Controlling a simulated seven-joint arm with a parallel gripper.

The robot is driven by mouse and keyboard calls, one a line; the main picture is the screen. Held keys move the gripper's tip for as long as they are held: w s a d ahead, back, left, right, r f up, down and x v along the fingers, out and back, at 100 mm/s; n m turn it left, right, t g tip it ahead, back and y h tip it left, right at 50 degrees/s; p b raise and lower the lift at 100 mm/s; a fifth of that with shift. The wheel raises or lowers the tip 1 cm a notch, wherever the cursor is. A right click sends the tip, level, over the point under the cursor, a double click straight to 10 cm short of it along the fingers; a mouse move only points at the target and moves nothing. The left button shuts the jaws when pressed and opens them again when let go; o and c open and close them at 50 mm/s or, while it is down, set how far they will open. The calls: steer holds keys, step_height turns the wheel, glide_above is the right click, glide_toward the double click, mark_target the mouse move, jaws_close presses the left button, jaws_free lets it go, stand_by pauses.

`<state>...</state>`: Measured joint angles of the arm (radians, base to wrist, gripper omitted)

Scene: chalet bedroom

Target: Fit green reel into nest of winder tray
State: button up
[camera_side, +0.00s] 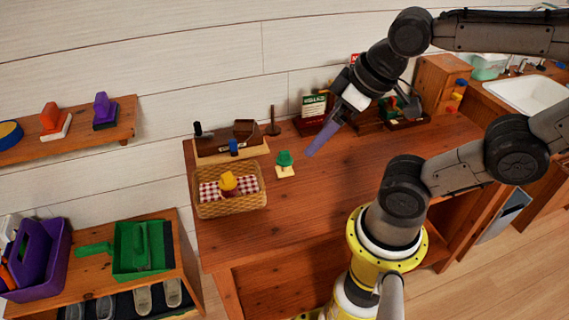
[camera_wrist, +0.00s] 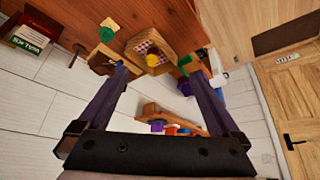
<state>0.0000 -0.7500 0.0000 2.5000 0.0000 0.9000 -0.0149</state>
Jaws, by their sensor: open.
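A green piece (camera_side: 285,157), apparently the green reel, stands upright on a small cream base on the desk, right of the wicker basket. It also shows near the top of the wrist view (camera_wrist: 106,34). A light wooden tray (camera_side: 262,149), which seems to be the winder tray, lies at the back left of the desk. It carries a blue piece, a black upright part and a brown block; its nest cannot be made out. My gripper (camera_side: 311,152) is above the desk, right of the green piece and apart from it. In the wrist view its purple fingers (camera_wrist: 158,73) are wide apart and empty.
The wicker basket (camera_side: 232,207) with checked cloth holds a yellow piece (camera_side: 228,181). A thin brown post (camera_side: 273,120) and a green-and-white box (camera_side: 314,106) stand at the back. The desk's middle (camera_side: 325,185) is clear. Shelves with coloured items are at left.

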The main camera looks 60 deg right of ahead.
steer(key=n, duration=0.2)
steer(key=n+g, duration=0.6)
steer(key=n, duration=1.3)
glide_above(285, 159)
steer(key=f, duration=1.5)
steer(key=shift+w+d+f, duration=0.15)
steer(key=shift+d, duration=0.25)
step_height(285, 159, down, 8)
steer(key=shift+r, duration=0.2)
steer(key=shift+w+f, duration=0.1)
steer(key=shift+f, duration=2.8)
